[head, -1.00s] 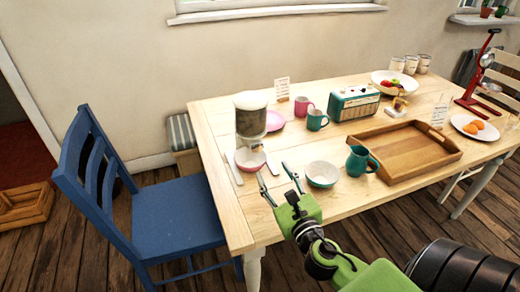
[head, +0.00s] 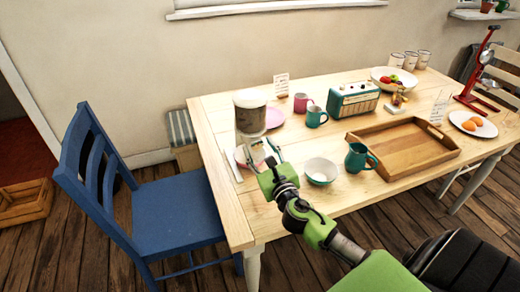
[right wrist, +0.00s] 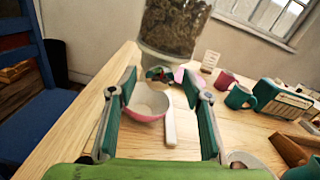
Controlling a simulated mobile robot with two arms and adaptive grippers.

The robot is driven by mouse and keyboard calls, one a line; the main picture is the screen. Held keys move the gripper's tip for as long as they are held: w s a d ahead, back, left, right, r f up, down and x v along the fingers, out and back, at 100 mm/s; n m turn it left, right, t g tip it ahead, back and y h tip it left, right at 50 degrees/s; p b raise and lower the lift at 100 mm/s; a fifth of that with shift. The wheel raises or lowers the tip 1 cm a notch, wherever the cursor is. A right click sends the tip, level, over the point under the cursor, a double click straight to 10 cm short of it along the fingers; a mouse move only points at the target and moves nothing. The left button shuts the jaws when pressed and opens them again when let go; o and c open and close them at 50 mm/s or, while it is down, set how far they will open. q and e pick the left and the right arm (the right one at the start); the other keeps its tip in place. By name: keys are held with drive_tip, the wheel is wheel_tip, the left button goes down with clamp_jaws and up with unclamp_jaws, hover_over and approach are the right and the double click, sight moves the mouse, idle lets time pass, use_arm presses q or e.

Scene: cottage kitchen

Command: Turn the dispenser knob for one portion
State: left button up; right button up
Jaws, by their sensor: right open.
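The dispenser (head: 250,118) stands on the table's left part, a clear container of brown dry food with a pale lid. In the right wrist view its container (right wrist: 173,27) is at the top, and a small dark, green and red part below its base (right wrist: 159,73) looks like the knob. A pink-and-white bowl (right wrist: 147,102) sits below it. My right gripper (head: 257,152) is open and empty in front of the dispenser. In the wrist view its fingers (right wrist: 160,84) stand either side of the knob area, apparently short of it. My left gripper is not in view.
A white utensil (right wrist: 170,124) lies beside the pink bowl. A white-and-green bowl (head: 321,171), teal jug (head: 358,158) and wooden tray (head: 405,150) stand to the right. Mugs (head: 315,117) and a radio (head: 352,100) stand behind. A blue chair (head: 165,215) is at the left.

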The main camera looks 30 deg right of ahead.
drive_tip(key=c, duration=1.1)
drive_tip(key=shift+m, duration=0.4)
drive_tip(key=m, duration=0.4)
drive_tip(key=shift+m, duration=0.3)
drive_tip(key=m, duration=0.5)
drive_tip(key=shift+d+f, duration=0.1)
drive_tip(key=shift+d, duration=0.05)
drive_tip(key=m, duration=0.7)
drive_tip(key=shift+p, duration=0.3)
drive_tip(key=m, duration=0.3)
drive_tip(key=m+p, duration=0.1)
drive_tip(key=m, duration=0.2)
drive_tip(key=shift+d+f, duration=0.1)
drive_tip(key=shift+f, duration=0.1)
drive_tip(key=shift+s+m, duration=0.1)
drive_tip(key=shift+m, duration=0.2)
